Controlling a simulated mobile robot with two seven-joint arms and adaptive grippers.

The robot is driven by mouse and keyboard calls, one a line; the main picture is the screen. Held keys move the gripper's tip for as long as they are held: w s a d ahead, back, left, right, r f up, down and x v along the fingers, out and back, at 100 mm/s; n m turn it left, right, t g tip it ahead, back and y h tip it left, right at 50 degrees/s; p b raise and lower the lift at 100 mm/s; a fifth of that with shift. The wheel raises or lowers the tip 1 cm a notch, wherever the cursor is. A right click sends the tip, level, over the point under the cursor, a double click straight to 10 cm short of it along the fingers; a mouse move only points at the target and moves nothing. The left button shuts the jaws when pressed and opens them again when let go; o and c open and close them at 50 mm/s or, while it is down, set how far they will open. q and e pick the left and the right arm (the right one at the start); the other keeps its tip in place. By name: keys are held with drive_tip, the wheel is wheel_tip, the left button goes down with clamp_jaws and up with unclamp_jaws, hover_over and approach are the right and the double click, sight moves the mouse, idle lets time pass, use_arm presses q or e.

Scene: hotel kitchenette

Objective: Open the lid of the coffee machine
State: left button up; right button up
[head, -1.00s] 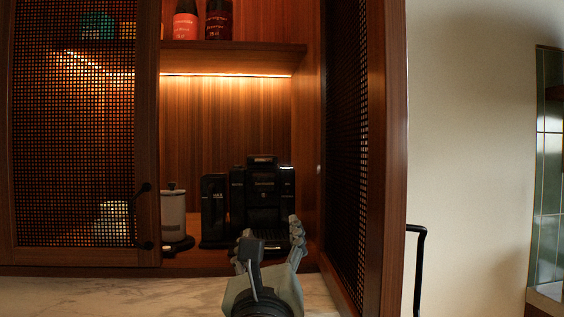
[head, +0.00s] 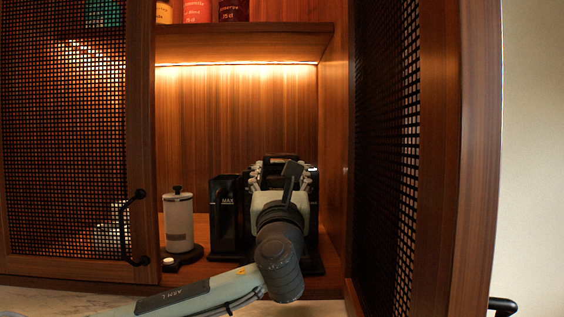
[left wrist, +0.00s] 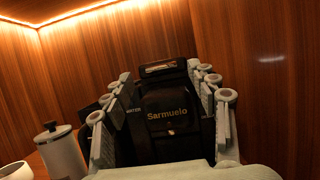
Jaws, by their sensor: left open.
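The black coffee machine (head: 312,232) stands in the lit cabinet niche, largely hidden behind my left gripper in the head view. In the left wrist view the coffee machine (left wrist: 168,112) faces me, with "Sarmuelo" lettering on its front and a shiny strip at its top; its lid looks down. My left gripper (head: 283,172) is open, in front of the machine's upper part. In the left wrist view the left gripper's fingers (left wrist: 165,90) stand to either side of the machine, with nothing held between them. I cannot tell whether they touch it. My right gripper is not in view.
A black water tank marked "MAX" (head: 226,212) stands left of the machine. A pale canister (head: 178,222) stands further left. A shelf with bottles (head: 235,42) is above. The open mesh door (head: 385,160) is close on the right, a mesh door (head: 65,150) on the left.

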sight(281, 161)
use_arm(q)
drive_tip(key=shift+x, duration=1.65)
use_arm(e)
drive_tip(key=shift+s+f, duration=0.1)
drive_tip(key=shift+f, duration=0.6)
use_arm(q)
drive_tip(key=shift+c, duration=0.3)
clamp_jaws()
drive_tip(key=shift+r, duration=0.1)
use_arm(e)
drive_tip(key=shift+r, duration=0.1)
